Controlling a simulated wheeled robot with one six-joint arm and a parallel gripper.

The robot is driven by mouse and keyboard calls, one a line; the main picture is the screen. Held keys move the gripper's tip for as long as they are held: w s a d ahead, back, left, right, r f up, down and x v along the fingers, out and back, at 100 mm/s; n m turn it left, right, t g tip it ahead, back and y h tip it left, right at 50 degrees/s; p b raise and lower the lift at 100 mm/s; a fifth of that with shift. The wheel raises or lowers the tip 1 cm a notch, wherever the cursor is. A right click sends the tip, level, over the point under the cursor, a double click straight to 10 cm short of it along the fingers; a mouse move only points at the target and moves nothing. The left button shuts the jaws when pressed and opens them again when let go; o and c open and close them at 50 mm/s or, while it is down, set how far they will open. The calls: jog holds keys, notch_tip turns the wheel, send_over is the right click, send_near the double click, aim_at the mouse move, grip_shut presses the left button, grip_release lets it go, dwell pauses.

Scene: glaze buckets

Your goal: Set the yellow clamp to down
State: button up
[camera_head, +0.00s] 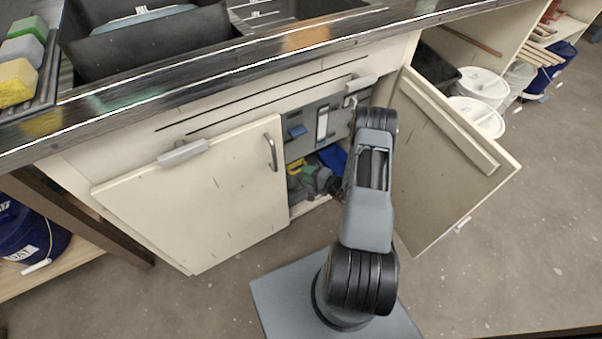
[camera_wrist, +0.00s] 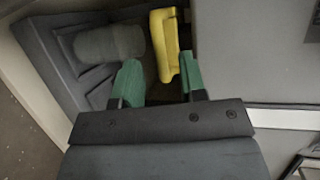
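The yellow clamp (camera_wrist: 164,42) stands just ahead of my gripper in the wrist view, a bent yellow piece beside a grey rounded part. In the head view the yellow clamp (camera_head: 294,166) is a small patch low inside the open cabinet. My gripper (camera_wrist: 160,62) has two green fingertips spread apart. The clamp's near end shows in the gap between them, closer to the right fingertip. I cannot tell whether they touch. In the head view my gripper (camera_head: 309,171) is small and partly hidden behind my arm.
The left cabinet door (camera_head: 205,200) is shut or nearly so, and the right door (camera_head: 445,165) stands wide open. My arm reaches between them. A grey panel (camera_head: 318,120) with a blue piece and a white-framed slot is inside. White-lidded buckets (camera_head: 480,115) stand at the right.

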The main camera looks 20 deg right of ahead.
jog(key=shift+b+x, duration=0.3)
jog(key=shift+x, duration=1.55)
jog(key=shift+c, duration=0.4)
jog(key=shift+s, duration=0.1)
grip_shut()
